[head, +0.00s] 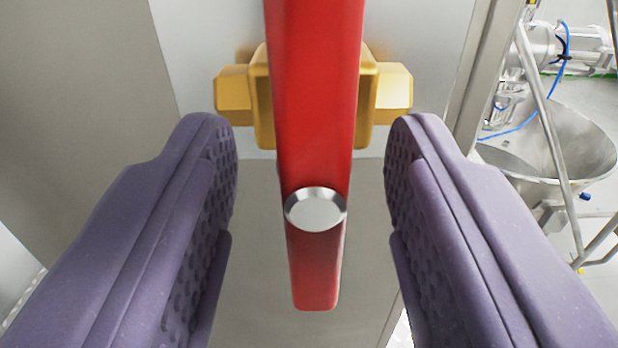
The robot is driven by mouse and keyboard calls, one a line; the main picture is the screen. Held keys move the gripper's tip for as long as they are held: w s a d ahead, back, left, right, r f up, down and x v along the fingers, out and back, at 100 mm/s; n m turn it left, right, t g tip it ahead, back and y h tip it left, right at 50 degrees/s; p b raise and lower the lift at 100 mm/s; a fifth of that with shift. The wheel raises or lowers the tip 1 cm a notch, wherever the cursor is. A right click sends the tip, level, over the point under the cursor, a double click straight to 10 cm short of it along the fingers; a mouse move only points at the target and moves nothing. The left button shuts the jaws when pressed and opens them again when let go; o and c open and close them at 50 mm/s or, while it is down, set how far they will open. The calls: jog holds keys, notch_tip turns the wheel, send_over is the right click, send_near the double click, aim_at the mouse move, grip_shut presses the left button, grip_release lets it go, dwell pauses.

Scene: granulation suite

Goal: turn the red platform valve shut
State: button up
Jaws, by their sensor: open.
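The red valve handle (318,110) is a long red bar that runs down the middle of the head view, its upper end cut off by the top edge. A round silver cap (316,210) sits on it near its lower end. Behind it is a yellow valve body (262,110) with a stub on each side. My gripper (312,150) is open, with one purple padded finger on each side of the red bar. There is a clear gap on both sides, and neither finger appears to touch it.
A grey metal panel (210,40) stands behind the valve. At right, beyond a panel edge, are a steel funnel-shaped vessel (560,140), a blue hose (520,130) and metal rails. Pale floor shows at far right.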

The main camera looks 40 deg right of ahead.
jog(key=v, duration=0.7)
jog(key=shift+b, duration=0.35)
